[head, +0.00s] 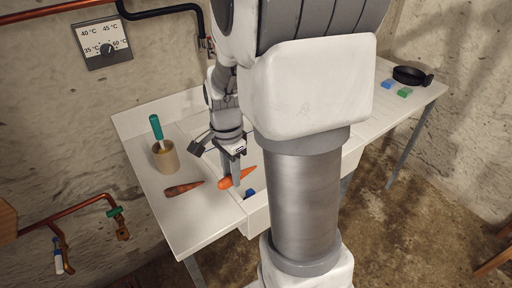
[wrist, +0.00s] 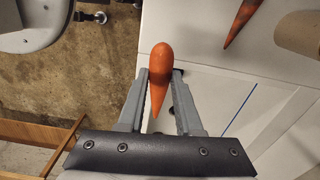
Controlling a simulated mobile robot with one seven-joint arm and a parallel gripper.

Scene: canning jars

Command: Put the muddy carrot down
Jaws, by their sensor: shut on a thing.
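My gripper (head: 235,180) is shut on an orange carrot (head: 246,173), held over the white counter near the basin's edge. In the wrist view this carrot (wrist: 160,62) lies between the two fingers (wrist: 160,76), thick end away from the palm, and its visible side looks clean. A second carrot (head: 182,188), orange with dark brown muddy patches, lies on the counter to the left of my gripper. It shows partly at the top of the wrist view (wrist: 240,18). I cannot tell whether the held carrot touches anything below.
A brown cup (head: 166,160) with a green-handled tool (head: 156,128) stands behind the muddy carrot. A blue item (head: 250,193) is near the basin. The white counter (head: 205,222) is bare at its front left. A black pan (head: 411,76) and blue and green blocks sit far right.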

